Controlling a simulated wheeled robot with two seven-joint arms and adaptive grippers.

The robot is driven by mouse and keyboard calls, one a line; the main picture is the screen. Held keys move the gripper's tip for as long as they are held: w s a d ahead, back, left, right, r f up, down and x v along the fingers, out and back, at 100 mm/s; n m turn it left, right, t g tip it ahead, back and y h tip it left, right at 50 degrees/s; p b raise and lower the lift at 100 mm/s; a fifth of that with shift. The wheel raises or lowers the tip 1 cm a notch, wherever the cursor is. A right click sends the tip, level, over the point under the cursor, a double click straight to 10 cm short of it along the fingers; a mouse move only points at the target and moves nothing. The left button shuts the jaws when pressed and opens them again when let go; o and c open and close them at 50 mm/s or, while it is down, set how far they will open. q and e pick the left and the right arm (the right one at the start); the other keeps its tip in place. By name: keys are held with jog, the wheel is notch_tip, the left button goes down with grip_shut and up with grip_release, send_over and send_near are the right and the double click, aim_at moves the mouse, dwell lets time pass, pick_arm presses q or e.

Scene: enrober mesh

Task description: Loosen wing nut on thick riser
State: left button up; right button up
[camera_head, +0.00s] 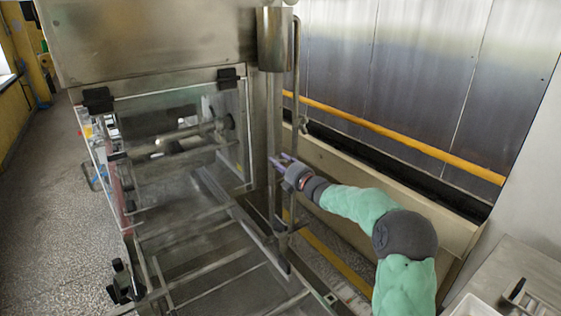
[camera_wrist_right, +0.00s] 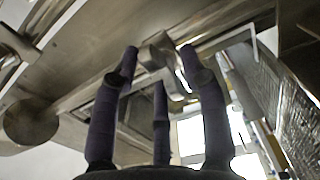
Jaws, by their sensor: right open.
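The thick riser (camera_head: 271,120) is an upright grey metal post beside the machine, with a wider cylinder (camera_head: 275,40) at its top. My right gripper (camera_head: 281,161) is close to the riser's lower half, its purple fingers pointing left toward it. In the right wrist view my right gripper (camera_wrist_right: 160,62) is open, its fingers spread. A small shiny metal fitting (camera_wrist_right: 158,50) shows just beyond the fingertips; I cannot tell whether it is the wing nut or whether a finger touches it. My left gripper is not in view.
A thinner pipe (camera_head: 297,70) runs upright right of the riser. The machine's clear panelled housing (camera_head: 170,135) and metal frame (camera_head: 185,235) stand to the left. A yellow rail (camera_head: 400,140) and a beige trough (camera_head: 400,185) lie behind my right arm. Speckled floor (camera_head: 50,220) is open at far left.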

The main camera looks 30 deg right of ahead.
jog(key=shift+w, duration=0.2)
grip_shut()
